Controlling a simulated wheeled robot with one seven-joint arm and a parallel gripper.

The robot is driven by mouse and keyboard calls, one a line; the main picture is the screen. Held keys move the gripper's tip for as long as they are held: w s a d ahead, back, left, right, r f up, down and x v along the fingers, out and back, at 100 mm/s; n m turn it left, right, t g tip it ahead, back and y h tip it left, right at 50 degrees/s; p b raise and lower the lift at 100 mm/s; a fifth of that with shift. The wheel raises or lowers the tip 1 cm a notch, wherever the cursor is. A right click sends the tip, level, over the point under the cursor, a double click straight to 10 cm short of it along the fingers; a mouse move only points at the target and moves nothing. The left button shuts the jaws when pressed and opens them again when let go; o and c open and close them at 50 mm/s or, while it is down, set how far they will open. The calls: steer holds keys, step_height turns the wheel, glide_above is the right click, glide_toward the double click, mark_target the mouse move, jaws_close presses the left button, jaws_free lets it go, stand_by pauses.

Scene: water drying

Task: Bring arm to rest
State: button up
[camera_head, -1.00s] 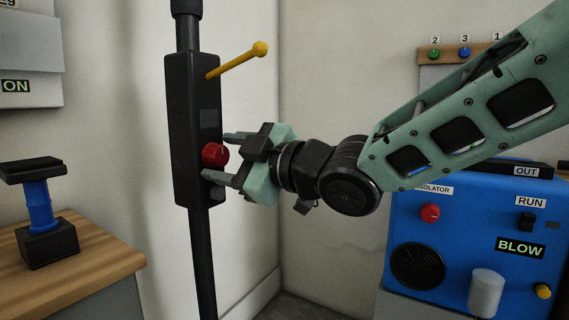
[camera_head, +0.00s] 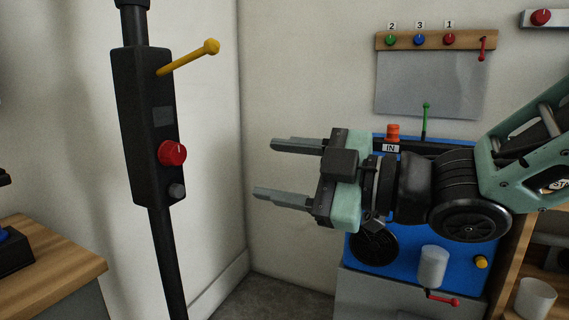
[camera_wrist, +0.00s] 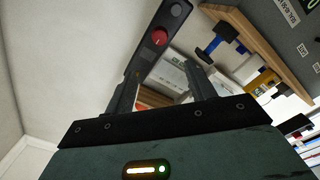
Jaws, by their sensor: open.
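My gripper (camera_head: 273,168) is open and empty in the head view, its fingers pointing left. It is to the right of the black control post, with a clear gap between them. My arm reaches in from the right edge, in front of the blue machine. In the wrist view my gripper (camera_wrist: 160,75) also shows with its two fingers apart and nothing held between them.
The black post box (camera_head: 145,130) has a red knob (camera_head: 172,153) and a yellow lever (camera_head: 190,56). A blue machine (camera_head: 405,265) stands behind my gripper. A wooden-topped bench (camera_head: 50,265) is at lower left. A white cup (camera_head: 535,298) sits at lower right.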

steer(key=shift+d, duration=0.1)
steer(key=d+f+m+h, duration=0.4)
steer(key=f+m+h, duration=0.1)
steer(key=f, duration=0.2)
steer(key=d+f+m+h, duration=0.3)
steer(key=f+m+h, duration=0.15)
steer(key=f, duration=0.25)
steer(key=s+d+f+m+g+h, duration=0.3)
steer(key=s+d+f+g, duration=0.1)
steer(key=s, duration=0.4)
steer(key=s+d+f+m+g+h, duration=0.3)
steer(key=s+d+f+h, duration=0.1)
steer(key=s, duration=0.4)
step_height(320, 180, up, 35)
steer(key=p, duration=3.4)
steer(key=shift+d+f+p, duration=0.15)
steer(key=shift+d+p, duration=0.1)
steer(key=shift+p, duration=0.05)
steer(key=shift+s+n+y, duration=0.1)
steer(key=shift+n+y, duration=0.15)
